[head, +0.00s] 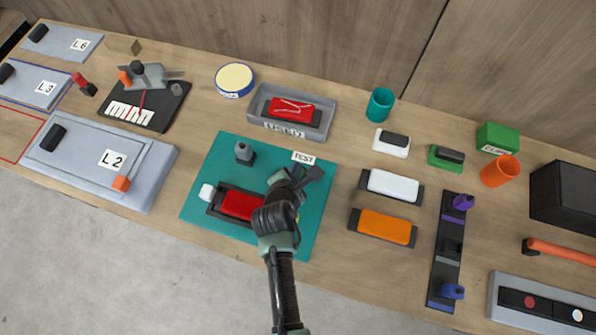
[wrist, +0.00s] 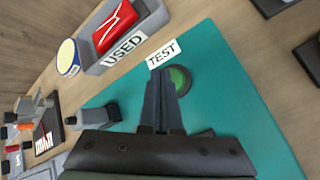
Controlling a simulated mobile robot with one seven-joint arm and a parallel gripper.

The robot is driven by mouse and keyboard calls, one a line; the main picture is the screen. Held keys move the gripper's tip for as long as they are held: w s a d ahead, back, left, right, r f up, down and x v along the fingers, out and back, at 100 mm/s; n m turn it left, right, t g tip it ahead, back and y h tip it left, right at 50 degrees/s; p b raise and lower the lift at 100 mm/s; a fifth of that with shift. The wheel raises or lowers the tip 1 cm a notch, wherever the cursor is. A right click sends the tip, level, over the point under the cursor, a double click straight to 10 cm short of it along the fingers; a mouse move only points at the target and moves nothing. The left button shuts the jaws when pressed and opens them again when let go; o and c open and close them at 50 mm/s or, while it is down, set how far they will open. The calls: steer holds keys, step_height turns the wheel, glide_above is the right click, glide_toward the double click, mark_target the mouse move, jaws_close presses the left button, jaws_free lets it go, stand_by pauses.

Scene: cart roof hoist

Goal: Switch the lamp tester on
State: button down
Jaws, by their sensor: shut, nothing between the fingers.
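A teal mat (head: 205,215) with a TEST label (head: 303,158) lies mid-table; it fills much of the wrist view (wrist: 230,70). On it, a dark holder carries a red block (head: 240,205) beside a white cube (head: 207,192). A grey piece with a knob (head: 245,153) stands on the mat. In the wrist view a round green disc with a dark rim (wrist: 182,78) lies on the mat near the label. My gripper (wrist: 163,75) is shut and empty, its fingertips over or beside this disc, partly covering it. I cannot tell whether they touch. In the head view my gripper (head: 308,173) hides the disc.
A grey USED tray (head: 258,105) holding a red piece (head: 290,108) stands behind the mat. White (head: 393,186) and orange (head: 385,227) blocks lie to its right. A teal cup (head: 380,104) stands further back. The grey L2 panel (head: 85,160) is at the left.

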steer(key=shift+f+b, duration=0.3)
steer(key=shift+f, duration=0.25)
stand_by(0.5)
steer(key=shift+r, duration=0.1)
steer(key=shift+r+p, duration=0.9)
steer(key=shift+p, duration=0.2)
step_height(320, 180, up, 6)
steer(key=p, duration=0.6)
